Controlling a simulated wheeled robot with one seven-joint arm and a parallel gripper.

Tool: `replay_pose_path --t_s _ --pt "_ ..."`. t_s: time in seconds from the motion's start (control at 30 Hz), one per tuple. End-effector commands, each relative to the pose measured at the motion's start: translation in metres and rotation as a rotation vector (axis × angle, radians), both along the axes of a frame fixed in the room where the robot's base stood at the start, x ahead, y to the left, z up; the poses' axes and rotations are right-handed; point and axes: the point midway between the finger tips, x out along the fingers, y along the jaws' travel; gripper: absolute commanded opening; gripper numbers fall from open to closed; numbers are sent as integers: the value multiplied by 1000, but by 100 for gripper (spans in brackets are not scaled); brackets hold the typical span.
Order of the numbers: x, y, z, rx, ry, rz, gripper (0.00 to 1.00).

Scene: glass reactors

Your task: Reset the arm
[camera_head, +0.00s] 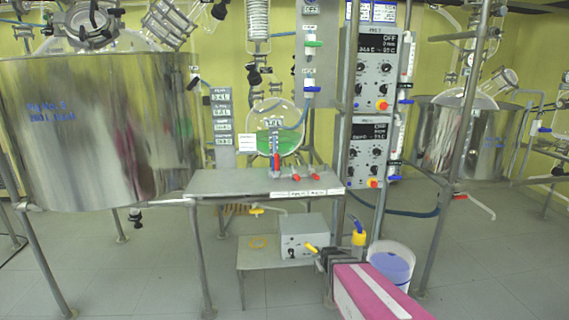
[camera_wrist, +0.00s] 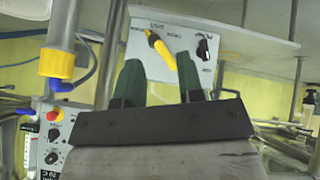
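My gripper (camera_head: 322,258) is at the lower middle of the head view, at the end of my pink arm. It is beside the right side of a small grey box (camera_head: 303,232) on a low shelf. In the wrist view my gripper (camera_wrist: 159,64) shows two dark green fingers spread apart with nothing held between them. The box's face (camera_wrist: 143,35) lies just beyond the fingertips, with a yellow lever (camera_wrist: 160,48) in line with the gap. I cannot tell how far the lever is from the fingertips.
A yellow-capped blue valve (camera_head: 358,238) and a white bucket (camera_head: 391,264) stand close right of my gripper. The yellow fitting also shows in the wrist view (camera_wrist: 57,62). A steel table (camera_head: 225,184) is above. Large steel vessels (camera_head: 90,130) and upright poles flank the area.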

Motion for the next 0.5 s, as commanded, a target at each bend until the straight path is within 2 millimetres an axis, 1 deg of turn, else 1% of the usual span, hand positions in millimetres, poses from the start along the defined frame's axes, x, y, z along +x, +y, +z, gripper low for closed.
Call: replay_pose_path --t_s 0.03,0.3,0.4,0.5 --pt "-19 -3 11 24 66 -39 35" --pt "-109 -12 52 129 448 -275 35" --pt "-135 -13 66 145 550 -340 35" --pt "-152 -13 75 153 618 -383 35"
